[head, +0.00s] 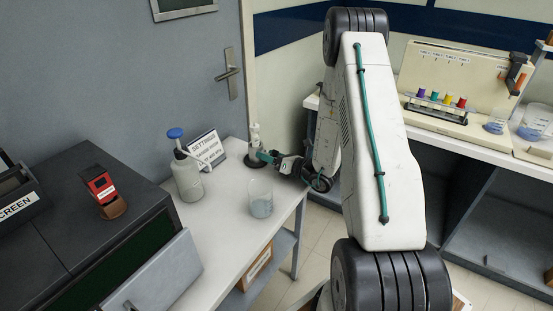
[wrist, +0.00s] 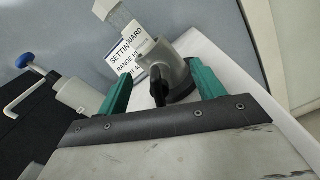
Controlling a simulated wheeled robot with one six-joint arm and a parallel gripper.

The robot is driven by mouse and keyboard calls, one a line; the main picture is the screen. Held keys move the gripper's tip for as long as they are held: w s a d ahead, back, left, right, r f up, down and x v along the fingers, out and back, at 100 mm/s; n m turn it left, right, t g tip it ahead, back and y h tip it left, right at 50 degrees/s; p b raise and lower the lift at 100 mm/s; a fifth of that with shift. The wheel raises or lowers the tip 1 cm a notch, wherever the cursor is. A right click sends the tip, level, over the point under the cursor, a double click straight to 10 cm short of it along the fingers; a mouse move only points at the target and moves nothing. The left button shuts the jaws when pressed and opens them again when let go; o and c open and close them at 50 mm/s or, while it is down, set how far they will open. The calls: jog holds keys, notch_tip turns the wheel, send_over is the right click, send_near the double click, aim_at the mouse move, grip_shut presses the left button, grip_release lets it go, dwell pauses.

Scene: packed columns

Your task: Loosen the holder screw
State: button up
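The holder (head: 254,133) is a small pale upright on a dark round base, at the far end of the white bench in the head view. In the wrist view the holder (wrist: 183,75) is a grey rounded body with a pale block at its top. The holder screw (wrist: 158,90) looks like a black knob on the side facing me. My gripper (wrist: 162,90) is open, its two green fingers standing apart on either side of the knob with gaps showing. In the head view my gripper (head: 268,157) is close beside the holder; the screw is too small to make out there.
A settings sign (head: 207,150) and a blue-capped bottle (head: 187,172) stand left of the holder. A glass beaker (head: 260,199) stands nearer on the white bench (head: 225,235). A dark machine (head: 90,215) is at left. Another bench with colored vials (head: 440,98) is at right.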

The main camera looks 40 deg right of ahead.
jog(key=shift+v, duration=3.45)
